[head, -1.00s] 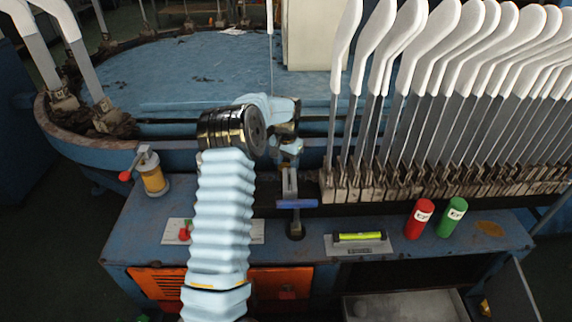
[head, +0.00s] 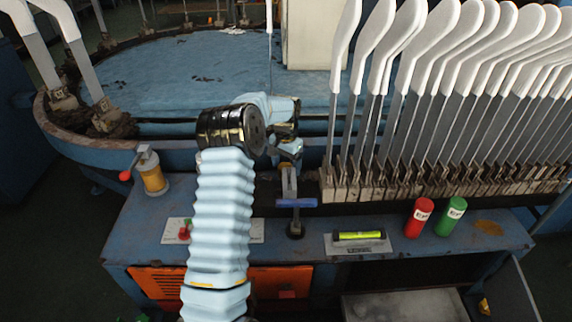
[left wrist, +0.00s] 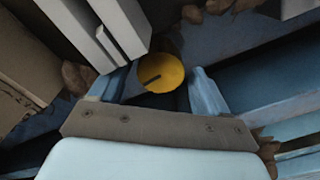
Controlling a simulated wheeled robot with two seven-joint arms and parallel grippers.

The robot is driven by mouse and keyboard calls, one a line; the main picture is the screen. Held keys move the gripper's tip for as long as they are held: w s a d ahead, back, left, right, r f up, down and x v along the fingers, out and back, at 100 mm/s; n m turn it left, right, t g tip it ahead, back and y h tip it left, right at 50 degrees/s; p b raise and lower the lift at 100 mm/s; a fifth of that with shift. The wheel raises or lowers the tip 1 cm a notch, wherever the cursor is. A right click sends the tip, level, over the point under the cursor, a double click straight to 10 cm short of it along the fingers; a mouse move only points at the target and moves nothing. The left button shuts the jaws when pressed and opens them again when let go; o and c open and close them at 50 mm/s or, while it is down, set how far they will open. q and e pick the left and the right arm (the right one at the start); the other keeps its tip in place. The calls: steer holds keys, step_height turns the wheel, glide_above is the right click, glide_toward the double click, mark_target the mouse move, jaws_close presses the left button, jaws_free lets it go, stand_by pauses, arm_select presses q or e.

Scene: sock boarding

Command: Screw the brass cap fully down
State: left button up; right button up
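The brass cap (left wrist: 162,72) shows in the left wrist view as a round yellow disc with a dark slot across its face. My left gripper (left wrist: 158,88) is open around it, with one finger on each side and a small gap between each finger and the cap. In the head view my left arm reaches up from the bottom, and its gripper (head: 288,154) is at the back edge of the bench, near the left end of the row of boards. The cap is hidden there. How far the cap is screwed down cannot be told. My right gripper is not in view.
White sock boards (head: 440,60) stand in a row close to the right of the gripper. A blue T-handle (head: 296,203) is just in front of it. A yellow oiler (head: 152,173), a level (head: 358,236), and red (head: 419,217) and green (head: 450,217) cylinders stand on the bench.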

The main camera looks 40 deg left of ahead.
mark_target(286, 165)
arm_select(q)
step_height(286, 165, up, 14)
stand_by(0.6)
steer(key=shift+f, duration=0.2)
